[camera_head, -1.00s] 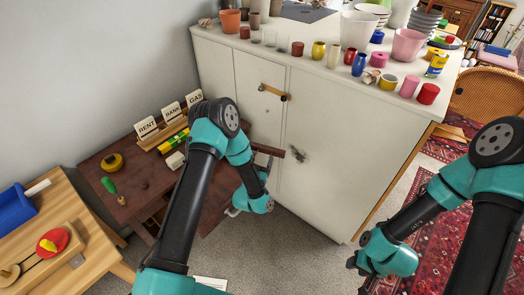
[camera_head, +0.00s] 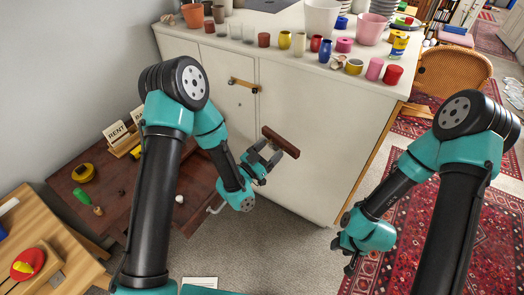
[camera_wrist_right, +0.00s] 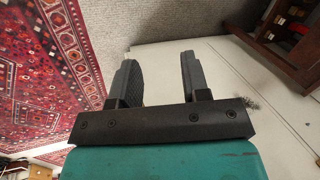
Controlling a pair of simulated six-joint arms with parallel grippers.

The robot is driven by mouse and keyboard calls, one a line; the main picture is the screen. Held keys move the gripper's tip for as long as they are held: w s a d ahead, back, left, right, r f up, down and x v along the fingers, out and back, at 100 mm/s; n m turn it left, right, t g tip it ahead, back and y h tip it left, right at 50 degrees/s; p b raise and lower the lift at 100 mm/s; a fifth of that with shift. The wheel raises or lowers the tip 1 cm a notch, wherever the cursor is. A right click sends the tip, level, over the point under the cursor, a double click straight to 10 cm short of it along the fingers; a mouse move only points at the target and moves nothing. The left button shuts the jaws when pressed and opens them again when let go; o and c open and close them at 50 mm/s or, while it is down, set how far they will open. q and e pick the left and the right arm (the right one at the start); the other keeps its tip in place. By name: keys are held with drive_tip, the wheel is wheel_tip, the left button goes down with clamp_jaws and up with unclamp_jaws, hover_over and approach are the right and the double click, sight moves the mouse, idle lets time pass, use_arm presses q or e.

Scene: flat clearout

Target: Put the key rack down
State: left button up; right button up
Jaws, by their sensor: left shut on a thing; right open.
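The key rack (camera_head: 283,143) is a short dark brown wooden bar in the head view. My left gripper (camera_head: 266,155) is shut on it and holds it in the air in front of the white cabinet door, clear of the brown table. The bar slants down to the right; the fingers cover part of its near side, and I cannot make out any hooks. My right gripper (camera_head: 350,262) is low at the right, above the floor by the red rug. It is open and empty in the right wrist view (camera_wrist_right: 161,75).
The white cabinet (camera_head: 310,130) carries several pots and cups along its top edge. A wooden bar (camera_head: 243,85) sits on its door. The brown table (camera_head: 105,200) at left holds small items and label blocks (camera_head: 117,136). Grey floor (camera_head: 270,260) in front is mostly clear.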

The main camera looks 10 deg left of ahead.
drive_tip(key=shift+o, duration=0.4)
drive_tip(key=shift+o, duration=0.8)
drive_tip(key=shift+w, duration=0.2)
drive_tip(key=shift+o, duration=0.3)
drive_tip(key=w+a+r+n, duration=0.1)
drive_tip(key=w+a+r, duration=0.1)
drive_tip(key=w, duration=0.3)
drive_tip(key=w+a+r+n, duration=0.2)
drive_tip(key=w+r, duration=0.1)
drive_tip(key=w, duration=0.2)
drive_tip(key=shift+w+a, duration=0.3)
drive_tip(key=shift+w, duration=0.05)
drive_tip(key=w+a+r+n+h, duration=0.1)
drive_tip(key=w+a+r+n, duration=0.2)
drive_tip(key=w+a+r, duration=0.5)
drive_tip(key=w+a+r+n, duration=0.25)
drive_tip(key=w+r, duration=0.45)
drive_tip(key=r, duration=0.4)
drive_tip(key=s+a+r+n+h, duration=0.1)
drive_tip(key=a+r+n, duration=0.1)
drive_tip(key=a+r, duration=0.6)
wheel_tip(320, 180, up, 4)
drive_tip(key=shift+s+a+r+h, duration=0.1)
drive_tip(key=shift+s+a+h, duration=0.15)
drive_tip(key=shift+s+h, duration=0.15)
